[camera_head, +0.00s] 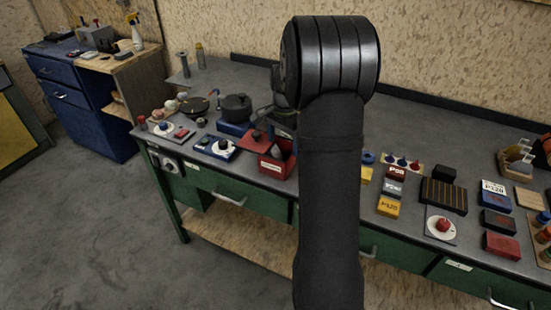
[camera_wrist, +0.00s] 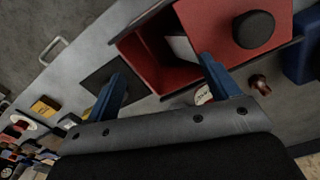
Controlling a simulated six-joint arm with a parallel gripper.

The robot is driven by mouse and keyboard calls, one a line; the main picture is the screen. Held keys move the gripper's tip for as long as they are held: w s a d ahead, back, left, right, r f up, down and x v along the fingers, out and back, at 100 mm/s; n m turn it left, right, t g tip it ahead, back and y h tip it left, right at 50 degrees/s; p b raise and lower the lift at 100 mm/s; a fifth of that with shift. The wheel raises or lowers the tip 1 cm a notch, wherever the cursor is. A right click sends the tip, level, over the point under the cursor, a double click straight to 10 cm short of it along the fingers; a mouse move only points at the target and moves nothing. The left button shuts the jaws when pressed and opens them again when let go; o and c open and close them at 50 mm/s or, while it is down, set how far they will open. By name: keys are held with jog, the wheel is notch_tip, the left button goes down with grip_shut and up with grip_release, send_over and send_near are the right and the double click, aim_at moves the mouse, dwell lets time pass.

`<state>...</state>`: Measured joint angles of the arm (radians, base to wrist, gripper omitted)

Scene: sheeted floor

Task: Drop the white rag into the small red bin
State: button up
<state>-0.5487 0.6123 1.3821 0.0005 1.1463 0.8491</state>
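The small red bin (camera_head: 272,170) stands near the bench's front edge with a white label on its front. In the wrist view the red bin (camera_wrist: 135,50) is open and lies just beyond my fingertips. A whitish piece (camera_wrist: 181,47) shows inside it, possibly the white rag; its shape is mostly cut off by the bin wall. My gripper (camera_wrist: 161,68) has its two blue fingers wide apart with nothing held between them. In the head view my arm hides most of the gripper over the bin. No other white rag shows clearly.
A red lid with a round black knob (camera_wrist: 253,28) is beside the bin opening. Several coloured boxes and a red-knob plate (camera_head: 441,228) crowd the bench's right side.

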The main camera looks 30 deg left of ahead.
jog(key=shift+r, duration=0.1)
notch_tip(320, 180, up, 17)
jog(key=shift+r, duration=0.15)
dwell(0.4)
notch_tip(320, 180, down, 16)
dwell(0.9)
